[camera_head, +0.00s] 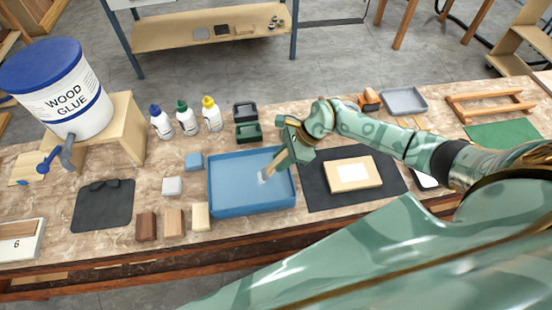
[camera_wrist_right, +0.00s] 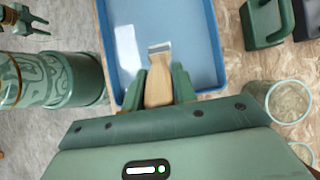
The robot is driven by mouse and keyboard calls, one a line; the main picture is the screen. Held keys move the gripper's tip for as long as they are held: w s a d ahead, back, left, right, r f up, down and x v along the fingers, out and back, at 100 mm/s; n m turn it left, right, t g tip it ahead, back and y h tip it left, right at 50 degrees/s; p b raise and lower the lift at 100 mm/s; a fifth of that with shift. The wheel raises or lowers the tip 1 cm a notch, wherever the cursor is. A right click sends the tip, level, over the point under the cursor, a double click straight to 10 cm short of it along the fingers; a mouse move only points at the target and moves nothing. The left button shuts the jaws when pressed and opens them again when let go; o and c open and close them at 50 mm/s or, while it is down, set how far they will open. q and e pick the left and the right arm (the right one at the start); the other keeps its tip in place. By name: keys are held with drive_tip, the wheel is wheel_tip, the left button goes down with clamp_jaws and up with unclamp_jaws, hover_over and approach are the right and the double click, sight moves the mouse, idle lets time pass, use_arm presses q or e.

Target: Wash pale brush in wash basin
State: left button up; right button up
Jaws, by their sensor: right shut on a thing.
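The wash basin (camera_head: 223,207) is a shallow blue tray at the middle of the bench; the right wrist view shows its rim (camera_wrist_right: 222,45). My right gripper (camera_head: 283,155) is shut on the pale brush (camera_head: 271,164), over the basin's right part. In the right wrist view the brush's wooden handle (camera_wrist_right: 159,88) sits between the fingers (camera_wrist_right: 159,82), its light bristles pointing into the basin. I cannot tell whether the bristles touch the bottom. My left gripper (camera_wrist_right: 24,18) shows only in the right wrist view, fingers apart and empty, over the floor.
A dark mat (camera_head: 315,190) with a light board (camera_head: 352,173) lies right of the basin. Wood blocks (camera_head: 174,222) stand left of it, bottles (camera_head: 187,118) and a green caddy (camera_head: 249,132) behind. Glass jars (camera_wrist_right: 290,102) stand near my right gripper.

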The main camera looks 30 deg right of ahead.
hover_over(262, 175)
drive_tip(key=shift+a, duration=0.1)
idle(0.6)
drive_tip(key=shift+s+d+b, duration=0.15)
drive_tip(key=shift+s+d, duration=0.1)
drive_tip(key=shift+d, duration=0.75)
drive_tip(key=shift+s+d+b, duration=0.15)
drive_tip(key=shift+s+d, duration=0.15)
drive_tip(key=shift+d, duration=0.65)
drive_tip(key=shift+s+d+b, duration=0.15)
drive_tip(key=shift+s+d, duration=0.1)
drive_tip(key=shift+d, duration=0.75)
drive_tip(key=shift+a, duration=0.1)
drive_tip(key=shift+w+a, duration=0.3)
drive_tip(key=shift+a, duration=0.65)
drive_tip(key=shift+w+a, duration=0.25)
drive_tip(key=shift+a, duration=0.7)
drive_tip(key=shift+w+a, duration=0.3)
drive_tip(key=shift+a, duration=0.65)
drive_tip(key=shift+d, duration=0.1)
